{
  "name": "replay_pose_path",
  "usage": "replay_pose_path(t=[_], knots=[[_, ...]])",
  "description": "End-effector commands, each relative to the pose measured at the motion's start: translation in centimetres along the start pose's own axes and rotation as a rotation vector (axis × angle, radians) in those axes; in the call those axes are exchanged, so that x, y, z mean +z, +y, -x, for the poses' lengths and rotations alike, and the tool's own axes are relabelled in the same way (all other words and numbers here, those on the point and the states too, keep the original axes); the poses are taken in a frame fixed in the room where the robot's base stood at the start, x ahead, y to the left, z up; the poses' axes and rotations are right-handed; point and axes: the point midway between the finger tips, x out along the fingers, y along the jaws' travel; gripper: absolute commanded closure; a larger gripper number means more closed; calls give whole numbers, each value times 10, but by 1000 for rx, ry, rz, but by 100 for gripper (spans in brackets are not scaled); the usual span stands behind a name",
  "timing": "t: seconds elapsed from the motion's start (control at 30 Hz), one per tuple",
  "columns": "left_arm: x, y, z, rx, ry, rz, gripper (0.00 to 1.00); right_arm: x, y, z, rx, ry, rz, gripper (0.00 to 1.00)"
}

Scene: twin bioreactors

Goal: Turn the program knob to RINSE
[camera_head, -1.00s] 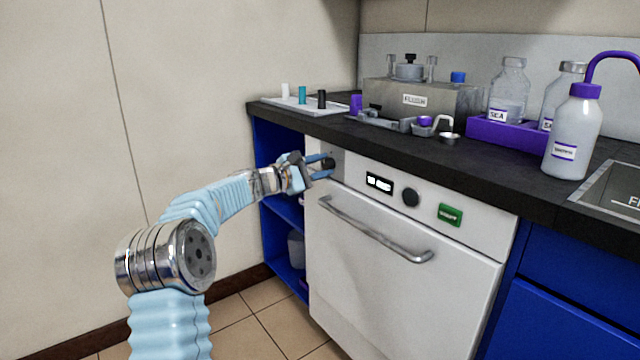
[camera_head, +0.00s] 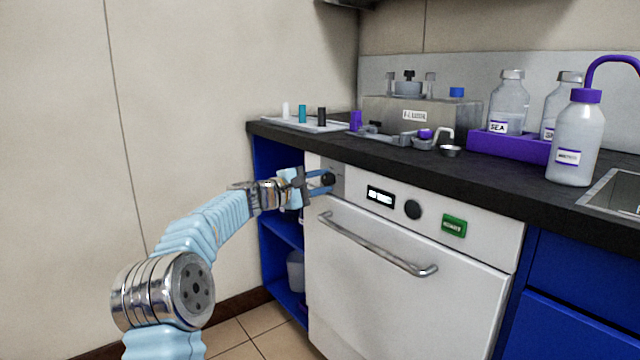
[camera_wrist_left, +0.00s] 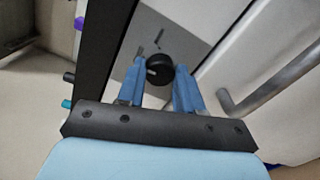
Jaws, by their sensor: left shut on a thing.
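The black program knob (camera_head: 328,179) is on a grey plate at the left end of the white machine's front panel. In the left wrist view the knob (camera_wrist_left: 160,69) is between the two blue fingertips, with a pale pointer line on its face. My left gripper (camera_head: 324,183) is shut on the knob. It also shows in the left wrist view (camera_wrist_left: 160,76). Small dark marks show on the plate beside the knob, but no RINSE label can be read. My right gripper is not in view.
The machine's front also has a display (camera_head: 380,196), a dark round control (camera_head: 412,209), a green button (camera_head: 454,226) and a bar handle (camera_head: 375,245) below. The dark counter (camera_head: 420,165) overhangs above, carrying bottles. An open blue shelf (camera_head: 279,226) is at left.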

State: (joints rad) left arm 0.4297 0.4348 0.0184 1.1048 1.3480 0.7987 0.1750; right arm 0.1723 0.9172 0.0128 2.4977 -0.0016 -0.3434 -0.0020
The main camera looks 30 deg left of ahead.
Motion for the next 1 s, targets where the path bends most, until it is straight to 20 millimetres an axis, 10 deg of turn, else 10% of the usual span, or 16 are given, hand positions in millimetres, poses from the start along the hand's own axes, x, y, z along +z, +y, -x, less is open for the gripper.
replay_pose_path(t=[0.07,0.1,0.23,0.63,1.0], knots=[[0,-1,0,-2,0,1,95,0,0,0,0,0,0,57],[0,-1,0,-2,0,1,60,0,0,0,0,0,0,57],[0,-1,0,-1,0,1,40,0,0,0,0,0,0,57],[-1,-1,10,0,2,2,39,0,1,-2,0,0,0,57],[-1,-1,94,0,4,1,39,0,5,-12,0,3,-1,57]])
